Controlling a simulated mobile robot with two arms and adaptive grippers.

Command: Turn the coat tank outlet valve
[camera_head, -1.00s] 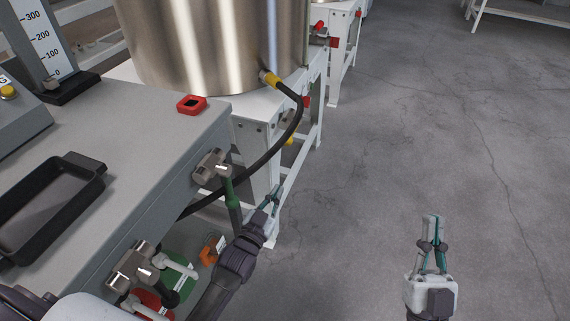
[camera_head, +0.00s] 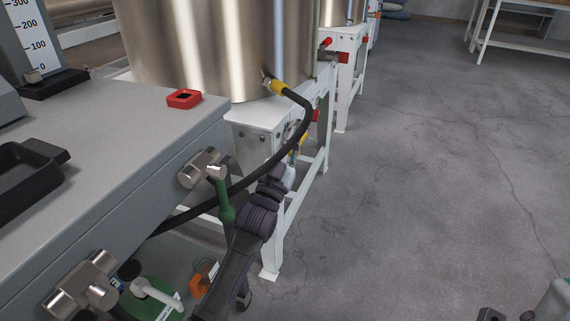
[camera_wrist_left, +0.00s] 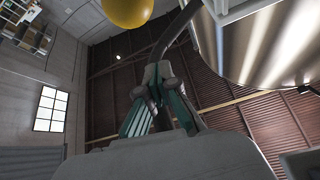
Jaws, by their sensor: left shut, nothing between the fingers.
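A large steel tank (camera_head: 225,45) stands on a white frame; no label on it is readable, so I cannot tell whether it is the coat tank. A black hose (camera_head: 300,110) leaves its yellow-collared outlet. A yellow part (camera_head: 302,140) shows under the tank's stand, beside my left gripper (camera_head: 297,152). In the left wrist view a yellow rounded thing (camera_wrist_left: 127,10) is at the top edge, apart from the shut, empty fingers (camera_wrist_left: 157,75). The hose passes behind them. My right gripper (camera_head: 553,298) shows only in part at the bottom right corner.
Another red-handled fitting (camera_head: 328,42) is farther back. The floor at right is clear.

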